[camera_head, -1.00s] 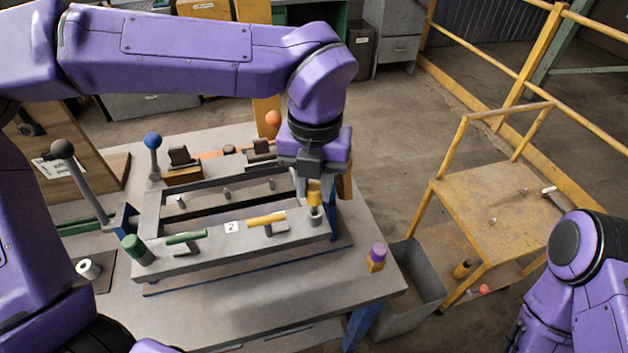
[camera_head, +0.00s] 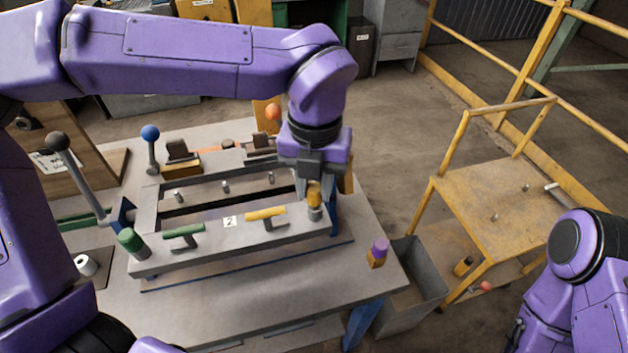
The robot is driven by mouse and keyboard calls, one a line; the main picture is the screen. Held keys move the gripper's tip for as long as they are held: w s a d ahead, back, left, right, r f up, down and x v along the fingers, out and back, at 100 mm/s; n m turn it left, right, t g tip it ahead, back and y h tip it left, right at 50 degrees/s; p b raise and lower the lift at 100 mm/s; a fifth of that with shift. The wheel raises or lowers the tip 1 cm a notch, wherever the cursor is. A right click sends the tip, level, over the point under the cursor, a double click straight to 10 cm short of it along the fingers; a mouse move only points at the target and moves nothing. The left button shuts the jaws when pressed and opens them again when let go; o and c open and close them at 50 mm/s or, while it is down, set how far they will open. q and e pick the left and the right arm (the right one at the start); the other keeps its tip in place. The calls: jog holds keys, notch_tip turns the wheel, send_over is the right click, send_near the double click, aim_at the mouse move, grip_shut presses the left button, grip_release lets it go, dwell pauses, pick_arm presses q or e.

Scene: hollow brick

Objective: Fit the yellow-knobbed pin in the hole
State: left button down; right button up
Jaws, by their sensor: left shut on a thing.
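The yellow-knobbed pin (camera_head: 314,194) is at the right end of the grey fixture frame (camera_head: 190,255), in the head view. My left gripper (camera_head: 316,186) points down over it and is shut on its yellow knob. The pin stands about upright, with a grey lower part at the frame's top face. The hole is hidden under the pin, and I cannot tell how deep the pin sits. My right arm shows at the lower right, but its gripper is out of the picture.
A green-knobbed pin (camera_head: 131,242) stands at the frame's left end. Green (camera_head: 183,231) and yellow (camera_head: 265,213) handles lie along its front bar. A purple-topped block (camera_head: 377,253) stands near the table's right edge. A grey bin (camera_head: 417,280) and yellow cart (camera_head: 490,200) are to the right.

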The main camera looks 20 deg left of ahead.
pick_arm(q)
jog(key=shift+f+b, duration=0.55)
jog(key=shift+f, duration=0.25)
jog(key=c, duration=0.8)
grip_release()
notch_tip(320, 180, up, 11)
jog(key=shift+f, duration=0.2)
